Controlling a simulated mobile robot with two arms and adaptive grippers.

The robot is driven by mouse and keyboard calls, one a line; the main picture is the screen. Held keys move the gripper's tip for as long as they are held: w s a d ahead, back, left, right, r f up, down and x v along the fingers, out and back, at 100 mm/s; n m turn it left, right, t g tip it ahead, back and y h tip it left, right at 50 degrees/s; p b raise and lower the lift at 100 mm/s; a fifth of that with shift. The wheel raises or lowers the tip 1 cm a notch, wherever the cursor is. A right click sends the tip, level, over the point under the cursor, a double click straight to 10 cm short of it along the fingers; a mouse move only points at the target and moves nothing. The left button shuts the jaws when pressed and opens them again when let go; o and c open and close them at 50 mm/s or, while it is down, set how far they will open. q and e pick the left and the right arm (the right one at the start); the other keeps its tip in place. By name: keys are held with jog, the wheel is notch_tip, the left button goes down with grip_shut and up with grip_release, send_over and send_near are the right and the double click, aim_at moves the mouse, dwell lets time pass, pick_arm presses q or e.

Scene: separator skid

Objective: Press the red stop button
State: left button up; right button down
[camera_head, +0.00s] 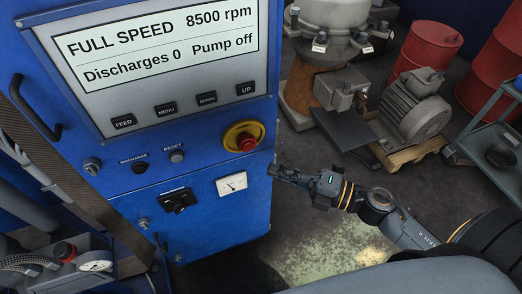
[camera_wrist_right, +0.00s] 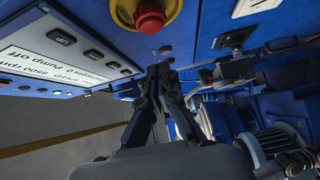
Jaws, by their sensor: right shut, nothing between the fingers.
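The red stop button (camera_head: 246,142) sits on a yellow round base (camera_head: 232,133) at the right edge of the blue control panel (camera_head: 200,130). It also shows at the top of the right wrist view (camera_wrist_right: 150,16). My right gripper (camera_head: 273,170) is shut and empty, just right of and below the button in the head view, apart from it. In the right wrist view its fingertips (camera_wrist_right: 158,70) point to the panel, below the button in the picture. My left gripper is not in view.
A motor (camera_head: 412,105) on a pallet, red drums (camera_head: 425,45) and a cart (camera_head: 490,130) stand right. Floor below my right arm is clear.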

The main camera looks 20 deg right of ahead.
aim_at(245, 149)
jog(key=shift+w+a+p, duration=0.2)
jog(key=shift+w+a, duration=0.2)
jog(key=shift+w, duration=0.6)
jog(key=shift+w+a+p, duration=0.2)
jog(key=shift+w+a, duration=0.15)
jog(key=shift+w, duration=0.65)
jog(key=shift+w+a+p, duration=0.2)
jog(key=shift+w+a, duration=0.2)
jog(key=shift+w, duration=0.6)
